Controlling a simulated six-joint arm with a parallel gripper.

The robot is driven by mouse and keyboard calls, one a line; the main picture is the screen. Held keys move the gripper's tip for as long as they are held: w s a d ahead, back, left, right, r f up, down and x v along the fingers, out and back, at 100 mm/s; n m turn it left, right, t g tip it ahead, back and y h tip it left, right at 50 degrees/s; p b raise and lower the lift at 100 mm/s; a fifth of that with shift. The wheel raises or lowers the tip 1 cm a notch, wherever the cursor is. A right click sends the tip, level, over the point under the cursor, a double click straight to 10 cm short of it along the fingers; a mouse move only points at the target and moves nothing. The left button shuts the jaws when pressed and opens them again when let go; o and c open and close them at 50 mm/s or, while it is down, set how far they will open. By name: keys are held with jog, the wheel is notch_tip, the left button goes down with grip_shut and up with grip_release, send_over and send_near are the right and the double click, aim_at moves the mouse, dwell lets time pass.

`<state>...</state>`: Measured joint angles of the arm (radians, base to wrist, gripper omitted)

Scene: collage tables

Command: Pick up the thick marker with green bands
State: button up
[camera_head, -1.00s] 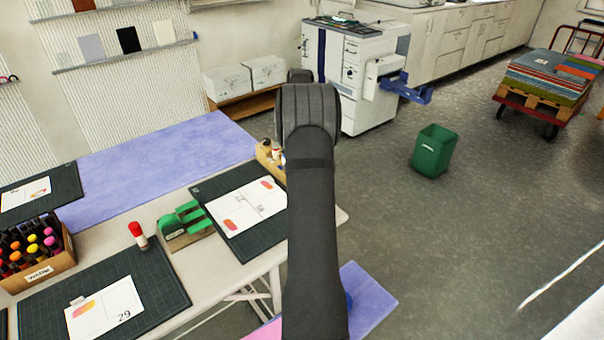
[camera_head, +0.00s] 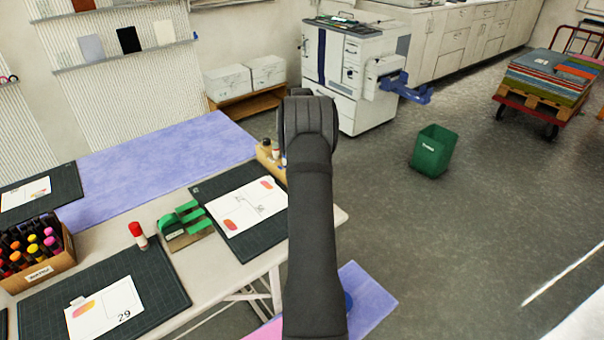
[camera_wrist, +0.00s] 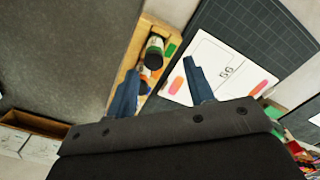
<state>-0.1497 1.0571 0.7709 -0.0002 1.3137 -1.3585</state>
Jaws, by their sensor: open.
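In the wrist view, a short thick cylinder with a green band and a dark end (camera_wrist: 155,46) stands in a light wooden tray (camera_wrist: 127,68); it looks like the green-banded marker, but it is small in the picture. My gripper (camera_wrist: 160,80) is open and empty, its two blue fingers pointing toward the tray, with the cylinder ahead of and between them. In the head view, the tray (camera_head: 264,157) shows at the table's far right edge, partly behind my arm. My gripper is hidden behind my arm there.
A dark cutting mat (camera_wrist: 275,38) with a printed card (camera_wrist: 222,66) lies beside the tray. Green blocks on a wooden holder (camera_head: 183,222), a red-capped marker (camera_head: 138,234) and a box of several markers (camera_head: 38,262) stand further left. Open floor lies right of the table.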

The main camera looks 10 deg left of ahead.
jog(key=shift+w+d+f, duration=0.1)
jog(key=shift+w+f, duration=0.1)
jog(key=shift+f, duration=1.4)
jog(key=shift+w+f, duration=0.15)
jog(key=shift+f, duration=1.4)
jog(key=c, duration=1)
